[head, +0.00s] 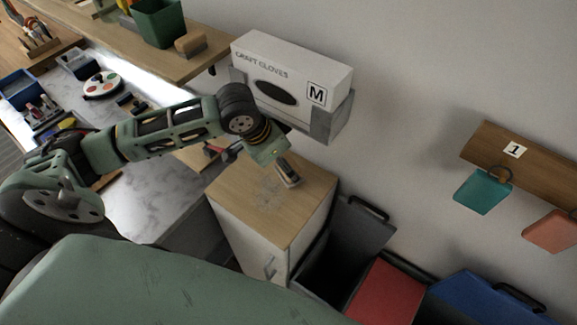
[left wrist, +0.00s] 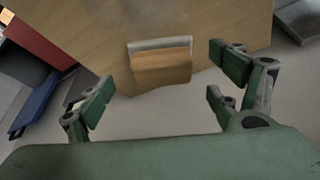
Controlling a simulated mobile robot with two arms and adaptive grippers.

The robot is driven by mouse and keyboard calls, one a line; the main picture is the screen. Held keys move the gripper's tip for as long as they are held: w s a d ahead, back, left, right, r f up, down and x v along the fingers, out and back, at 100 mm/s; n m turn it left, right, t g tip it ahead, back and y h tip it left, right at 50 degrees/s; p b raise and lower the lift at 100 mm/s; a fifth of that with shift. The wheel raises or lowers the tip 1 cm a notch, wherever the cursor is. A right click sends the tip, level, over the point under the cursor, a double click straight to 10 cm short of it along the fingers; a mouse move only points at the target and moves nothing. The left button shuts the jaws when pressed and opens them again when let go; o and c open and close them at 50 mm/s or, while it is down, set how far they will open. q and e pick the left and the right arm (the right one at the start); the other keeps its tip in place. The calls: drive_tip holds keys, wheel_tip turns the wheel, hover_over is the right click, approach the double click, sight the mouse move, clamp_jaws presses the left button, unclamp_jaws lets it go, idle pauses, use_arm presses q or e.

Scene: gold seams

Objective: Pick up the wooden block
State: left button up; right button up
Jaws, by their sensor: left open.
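A small wooden block (left wrist: 162,69) with a pale grey strip along one long side lies on the wooden cabinet top (left wrist: 205,25), close to its edge. In the head view the block (head: 288,172) shows partly beside my left gripper (head: 268,152), near the cabinet's wall side. In the left wrist view my left gripper (left wrist: 160,80) is open and empty. Its green fingers stand apart on either side of the block, and I see no contact. In the head view the fingers are mostly hidden. My right gripper is in neither view.
A craft gloves box (head: 290,70) hangs on the wall just behind my left arm. A shelf above holds a green bin (head: 158,22) and another tan block (head: 190,44). Grey, red (head: 388,293) and blue bins stand right of the cabinet. A cluttered marble counter (head: 150,195) is left.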

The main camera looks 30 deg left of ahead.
use_arm(q)
drive_tip(key=shift+x, duration=1.5)
drive_tip(key=shift+c, duration=0.4)
drive_tip(key=c, duration=1.2)
